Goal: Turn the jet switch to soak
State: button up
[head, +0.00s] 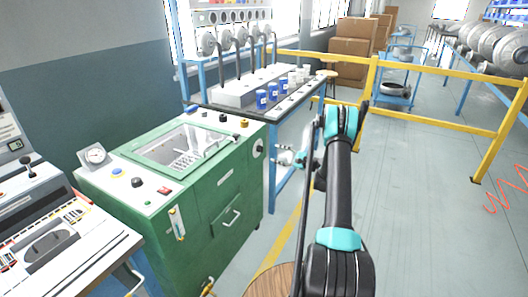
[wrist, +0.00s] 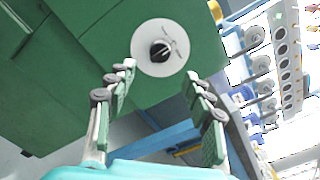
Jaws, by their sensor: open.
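The jet switch looks to be the black knob on a round white plate (wrist: 172,62) in the wrist view, on the green machine's side. The plate has faint curved markings too small to read, and I cannot tell where the knob points. The plate also shows in the head view (head: 258,147) on the right side of the green machine (head: 228,190). My gripper (wrist: 160,76) is open and empty, its two padded fingers spread below and either side of the plate. In the head view my gripper (head: 286,157) is just right of the plate, apart from it.
A blue-framed bench (head: 290,104) with blue cups (head: 262,99) stands behind the machine. A yellow railing (head: 430,72) runs along the back right. A control console (head: 50,245) is at the left.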

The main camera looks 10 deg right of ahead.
aim_at(260, 149)
jog(key=x, duration=0.8)
jog(key=shift+a, duration=0.2)
jog(key=shift+w, duration=0.15)
jog(key=shift+c, duration=0.4)
jog(key=c, duration=1.1)
jog(key=shift+n, duration=4.5)
